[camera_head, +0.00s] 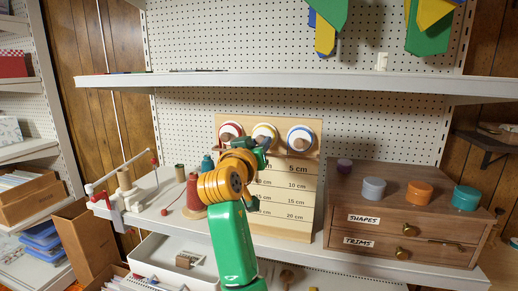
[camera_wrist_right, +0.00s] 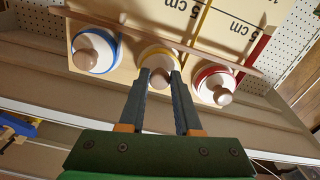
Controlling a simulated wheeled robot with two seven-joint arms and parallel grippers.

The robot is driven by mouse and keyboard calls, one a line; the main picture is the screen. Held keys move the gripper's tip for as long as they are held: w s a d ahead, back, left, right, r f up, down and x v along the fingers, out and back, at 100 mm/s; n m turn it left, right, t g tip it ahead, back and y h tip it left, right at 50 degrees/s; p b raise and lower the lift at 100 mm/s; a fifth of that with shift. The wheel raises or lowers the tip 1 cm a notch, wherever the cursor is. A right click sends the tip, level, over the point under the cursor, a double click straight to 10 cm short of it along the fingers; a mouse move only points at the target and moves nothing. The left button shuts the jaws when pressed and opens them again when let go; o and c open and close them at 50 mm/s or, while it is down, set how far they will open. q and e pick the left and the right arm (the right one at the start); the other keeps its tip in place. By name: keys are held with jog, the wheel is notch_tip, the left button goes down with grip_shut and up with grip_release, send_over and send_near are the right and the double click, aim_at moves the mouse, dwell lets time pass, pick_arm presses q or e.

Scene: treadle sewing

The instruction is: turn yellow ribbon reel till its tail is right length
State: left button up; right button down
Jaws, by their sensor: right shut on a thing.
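The yellow ribbon reel (camera_head: 264,130) is the middle one of three reels on a wooden board (camera_head: 306,222) with cm marks. Its wooden knob (camera_wrist_right: 159,79) sits between the fingertips of my right gripper (camera_wrist_right: 160,77), which is shut on it. In the head view my right gripper (camera_head: 261,143) is in front of the reel's lower part. A thin yellow tail (camera_wrist_right: 206,37) runs along the board in the wrist view; its end is out of that frame, and my arm covers that part of the board in the head view. My left gripper is not in view.
A red-rimmed reel (camera_head: 231,129) and a blue-rimmed reel (camera_head: 301,133) flank it closely. A drawer cabinet (camera_head: 407,213) with round tins stands right of the board. Thread spools (camera_head: 193,193) stand at left. A shelf (camera_head: 300,88) runs above.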

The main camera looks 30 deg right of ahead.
jog(key=shift+r+m+b, duration=0.15)
jog(key=shift+m+b, duration=0.05)
jog(key=shift+m, duration=0.85)
jog(key=shift+r+m+b, duration=0.1)
jog(key=shift+m+b, duration=0.1)
jog(key=shift+m, duration=0.85)
jog(key=c, duration=0.7)
grip_release()
jog(key=shift+o, duration=0.3)
jog(key=shift+w+f, duration=0.1)
jog(key=shift+f, duration=0.05)
